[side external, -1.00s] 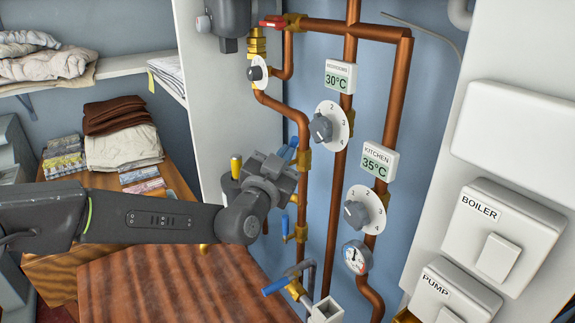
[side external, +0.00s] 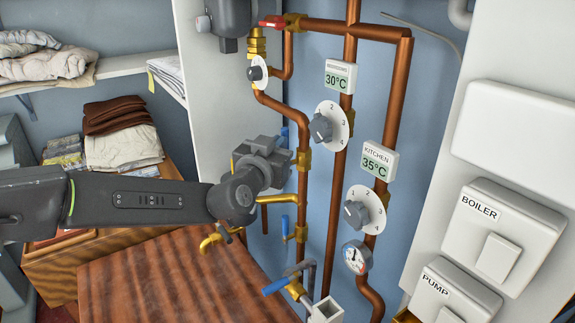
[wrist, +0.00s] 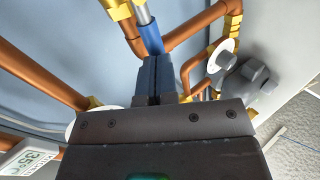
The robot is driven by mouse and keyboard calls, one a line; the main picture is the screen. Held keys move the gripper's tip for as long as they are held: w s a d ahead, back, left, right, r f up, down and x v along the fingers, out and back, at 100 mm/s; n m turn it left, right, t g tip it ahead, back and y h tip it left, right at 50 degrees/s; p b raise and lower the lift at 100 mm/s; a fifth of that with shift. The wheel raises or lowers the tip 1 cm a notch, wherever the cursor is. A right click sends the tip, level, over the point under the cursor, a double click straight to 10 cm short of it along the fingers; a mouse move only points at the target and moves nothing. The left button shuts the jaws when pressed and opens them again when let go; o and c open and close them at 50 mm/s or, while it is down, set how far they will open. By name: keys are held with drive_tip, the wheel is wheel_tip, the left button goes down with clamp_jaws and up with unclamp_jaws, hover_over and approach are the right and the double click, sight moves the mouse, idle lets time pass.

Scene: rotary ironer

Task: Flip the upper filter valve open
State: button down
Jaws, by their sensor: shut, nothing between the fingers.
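The upper filter valve has a blue lever handle (side external: 285,135) that shows just behind and above my gripper (side external: 284,160) in the side view. Its brass body (side external: 303,160) sits on the vertical copper pipe. My gripper is shut and empty, with its tips close to this valve. In the wrist view the blue handle (wrist: 150,38) on its silver lever lies straight beyond the shut fingers (wrist: 160,62). The handle seems to meet or overlap the fingertips; I cannot tell whether they touch. Part of the valve is hidden behind my gripper in the side view.
A lower blue-handled valve (side external: 285,228) and a brass pipe (side external: 276,199) lie below my gripper. Another blue lever (side external: 276,287) is near the wooden table (side external: 170,280). Dials, copper pipes and a red-handled valve (side external: 271,22) surround the work.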

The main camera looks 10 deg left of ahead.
idle(0.3)
drive_tip(key=v, duration=1.4)
drive_tip(key=shift+r, duration=0.35)
drive_tip(key=s+a+r+g, duration=0.2)
drive_tip(key=s+a, duration=0.1)
drive_tip(key=a, duration=0.3)
drive_tip(key=s+a+r+g, duration=0.2)
drive_tip(key=s+a+g, duration=0.1)
drive_tip(key=a, duration=0.4)
drive_tip(key=s+a+f+n+g+y, duration=0.1)
drive_tip(key=s+a+f+g, duration=0.2)
drive_tip(key=s+a, duration=0.5)
drive_tip(key=s+a+f+n+g+y, duration=0.2)
drive_tip(key=s+a, duration=0.6)
drive_tip(key=s, duration=0.5)
drive_tip(key=f+g, duration=0.1)
drive_tip(key=g, duration=0.1)
drive_tip(key=shift+s+f+g+y, duration=0.2)
drive_tip(key=shift+f+g+y, duration=0.1)
drive_tip(key=shift+f, duration=0.05)
